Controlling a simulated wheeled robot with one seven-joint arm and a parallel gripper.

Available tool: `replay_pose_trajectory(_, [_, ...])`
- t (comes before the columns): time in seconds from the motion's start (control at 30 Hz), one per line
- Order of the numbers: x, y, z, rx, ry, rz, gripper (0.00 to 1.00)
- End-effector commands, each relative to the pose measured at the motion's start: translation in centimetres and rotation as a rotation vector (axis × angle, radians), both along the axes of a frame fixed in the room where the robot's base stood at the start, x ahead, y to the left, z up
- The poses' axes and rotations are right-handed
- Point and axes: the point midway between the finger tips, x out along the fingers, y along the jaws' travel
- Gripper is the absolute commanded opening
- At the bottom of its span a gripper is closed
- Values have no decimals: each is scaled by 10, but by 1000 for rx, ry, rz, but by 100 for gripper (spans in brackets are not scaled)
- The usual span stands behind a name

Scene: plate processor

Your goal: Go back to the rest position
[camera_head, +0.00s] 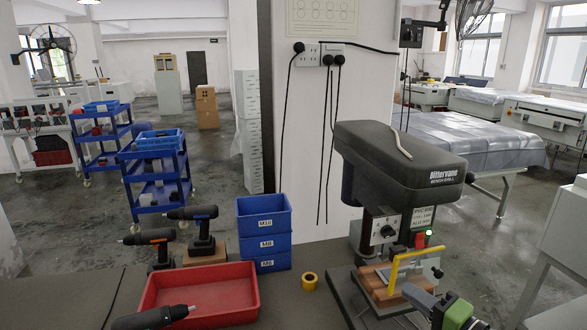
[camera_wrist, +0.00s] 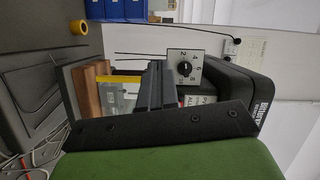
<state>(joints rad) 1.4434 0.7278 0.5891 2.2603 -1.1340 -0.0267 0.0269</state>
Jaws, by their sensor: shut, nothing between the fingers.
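My gripper (camera_head: 408,289) is at the lower right of the head view, in front of the bench drill (camera_head: 400,160). Its body is green and its fingers are grey. In the wrist view, the dark fingers of my gripper (camera_wrist: 155,70) are together with nothing held between them. They point towards the drill's base, beside the yellow guard (camera_head: 405,262) and a wood-coloured block (camera_wrist: 87,95). The wrist view also shows the drill's dial panel (camera_wrist: 184,67). I cannot tell whether the fingers touch anything.
A red tray (camera_head: 240,290) lies on the bench, with cordless drills (camera_head: 195,228) behind it and one at its front edge. Blue bins (camera_head: 264,225) are stacked beside them. A yellow tape roll (camera_head: 310,281) lies between the bins and the bench drill. A green lamp glows on the drill.

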Motion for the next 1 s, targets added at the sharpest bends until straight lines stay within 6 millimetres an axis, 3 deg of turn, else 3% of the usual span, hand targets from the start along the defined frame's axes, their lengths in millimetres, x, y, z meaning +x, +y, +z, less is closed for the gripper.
replay_pose_trajectory(0.03, [1, 48, -13, -152, 93, 130, 0])
replay_pose_trajectory(0.1, [-11, 94, -35, -359, 223, 277, 0])
replay_pose_trajectory(0.2, [-41, 133, -53, -645, 370, 426, 0])
replay_pose_trajectory(0.3, [-77, 151, -52, -908, 476, 503, 0])
replay_pose_trajectory(0.5, [-157, 154, -12, -1275, 563, 470, 0])
replay_pose_trajectory(0.6, [-194, 147, 6, -1339, 559, 421, 0])
replay_pose_trajectory(0.7, [-220, 140, 14, -1347, 552, 392, 0])
replay_pose_trajectory(0.8, [-230, 136, 16, -1342, 552, 383, 0])
replay_pose_trajectory(1.0, [-231, 135, 16, -1342, 554, 381, 0])
